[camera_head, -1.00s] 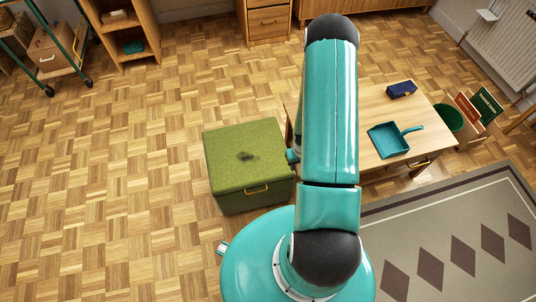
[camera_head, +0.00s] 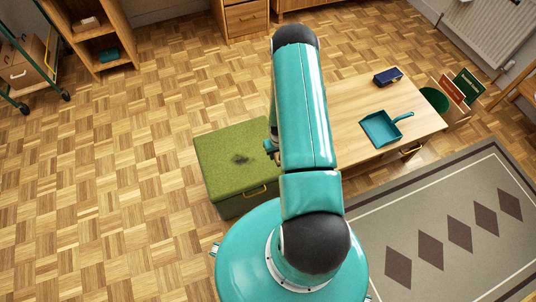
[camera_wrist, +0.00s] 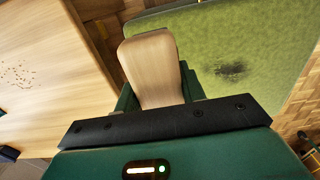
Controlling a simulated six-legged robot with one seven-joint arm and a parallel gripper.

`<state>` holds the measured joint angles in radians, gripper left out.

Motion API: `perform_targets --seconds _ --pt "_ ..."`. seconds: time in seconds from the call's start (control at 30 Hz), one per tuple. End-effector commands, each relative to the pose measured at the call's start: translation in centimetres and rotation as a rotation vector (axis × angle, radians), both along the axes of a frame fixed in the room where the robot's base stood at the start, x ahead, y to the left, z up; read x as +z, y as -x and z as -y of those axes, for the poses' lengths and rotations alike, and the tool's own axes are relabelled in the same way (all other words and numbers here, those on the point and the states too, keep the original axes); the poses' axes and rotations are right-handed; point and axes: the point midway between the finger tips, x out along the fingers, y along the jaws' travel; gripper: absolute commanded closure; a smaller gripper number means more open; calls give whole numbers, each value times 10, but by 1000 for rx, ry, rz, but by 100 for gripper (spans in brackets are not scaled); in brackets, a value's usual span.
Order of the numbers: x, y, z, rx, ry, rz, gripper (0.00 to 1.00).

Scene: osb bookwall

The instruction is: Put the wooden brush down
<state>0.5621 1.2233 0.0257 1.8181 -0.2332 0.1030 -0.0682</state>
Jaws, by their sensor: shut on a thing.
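The wooden brush (camera_wrist: 150,55) shows in the wrist view as a pale, rounded wooden piece. My gripper (camera_wrist: 161,92) is shut on it, with a dark green finger on either side. The brush's far underside is hidden. Below and to the right in the wrist view is the green box top (camera_wrist: 275,35) with a dark smudge. The table (camera_wrist: 45,60), with small crumbs on it, is on the left. In the head view my arm hides the brush and most of the gripper; the green box (camera_head: 215,165) stands left of the arm.
The wooden table (camera_head: 345,110) holds a teal dustpan (camera_head: 382,129) and a dark blue box (camera_head: 388,77). A green bin (camera_head: 435,99) stands beyond its right end. A patterned rug (camera_head: 385,220) lies at lower right. Open parquet floor (camera_head: 100,190) spreads on the left.

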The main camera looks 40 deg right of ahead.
Motion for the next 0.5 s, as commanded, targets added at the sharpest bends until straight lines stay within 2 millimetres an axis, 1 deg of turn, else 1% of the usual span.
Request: perform_targets --seconds 0.03,0.1,0.2,0.3,0.5 --pt "-6 -12 -1 1 0 1 82" --pt "-22 -21 -2 0 -1 -2 82" --pt "-39 -37 -3 1 0 -1 82" --pt "-51 -48 -4 0 1 0 82" --pt "-65 -61 -5 -1 0 -1 82"
